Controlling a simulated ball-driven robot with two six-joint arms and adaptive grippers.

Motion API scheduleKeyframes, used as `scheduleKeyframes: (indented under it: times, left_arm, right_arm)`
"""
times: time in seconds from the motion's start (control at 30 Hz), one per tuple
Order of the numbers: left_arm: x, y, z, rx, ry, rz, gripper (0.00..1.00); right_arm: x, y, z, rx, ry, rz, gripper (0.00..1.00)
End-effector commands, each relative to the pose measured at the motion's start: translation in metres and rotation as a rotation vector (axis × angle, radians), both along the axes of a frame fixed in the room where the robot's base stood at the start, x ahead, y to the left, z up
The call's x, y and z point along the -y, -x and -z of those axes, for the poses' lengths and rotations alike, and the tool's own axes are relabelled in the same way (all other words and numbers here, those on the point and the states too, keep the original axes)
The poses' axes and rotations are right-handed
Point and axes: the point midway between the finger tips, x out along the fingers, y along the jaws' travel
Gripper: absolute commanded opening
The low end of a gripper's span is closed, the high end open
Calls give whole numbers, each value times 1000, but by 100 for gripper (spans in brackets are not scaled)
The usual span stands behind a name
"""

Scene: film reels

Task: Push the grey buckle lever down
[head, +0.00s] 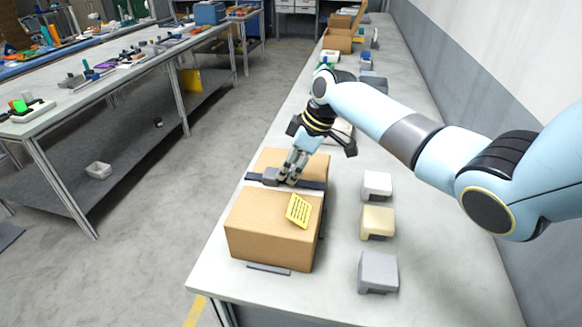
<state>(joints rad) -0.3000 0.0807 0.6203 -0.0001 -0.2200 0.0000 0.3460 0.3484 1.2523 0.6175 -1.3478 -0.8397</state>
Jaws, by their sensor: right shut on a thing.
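A brown cardboard box (262,228) stands on the near end of the light grey bench. A dark strap (312,185) runs across its top, with a grey buckle (270,175) on it. My right gripper (287,179) reaches down to the buckle from behind and to the right. Its fingers are shut at the grey buckle lever, which they mostly hide, so its angle cannot be told. My left gripper is not in view.
A yellow slotted piece (298,210) lies on the box's top near its right edge. White (377,185), cream (377,222) and grey (378,271) blocks stand in a row to the right. Open boxes (338,39) stand farther back. A wall borders the bench's right side.

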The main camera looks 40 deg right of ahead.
Motion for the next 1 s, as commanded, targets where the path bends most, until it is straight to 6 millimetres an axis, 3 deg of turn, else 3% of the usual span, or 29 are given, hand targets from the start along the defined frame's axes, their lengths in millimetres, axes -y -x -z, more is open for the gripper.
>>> scheduleKeyframes:
  times: [0.37, 0.7, 0.73, 0.87, 1.0]
  left_arm:
    - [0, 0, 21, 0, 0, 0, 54]
    - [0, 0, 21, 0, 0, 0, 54]
    - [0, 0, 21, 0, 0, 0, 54]
    - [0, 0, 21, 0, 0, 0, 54]
    - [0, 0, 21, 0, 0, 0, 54]
  right_arm:
    - [5, 6, 11, 169, -145, 1, 0]
    - [5, 6, 8, 187, -160, 1, 0]
    - [5, 6, 8, 187, -160, 1, 35]
    - [4, 6, 8, 187, -160, 1, 52]
    - [4, 5, 8, 188, -161, 1, 54]
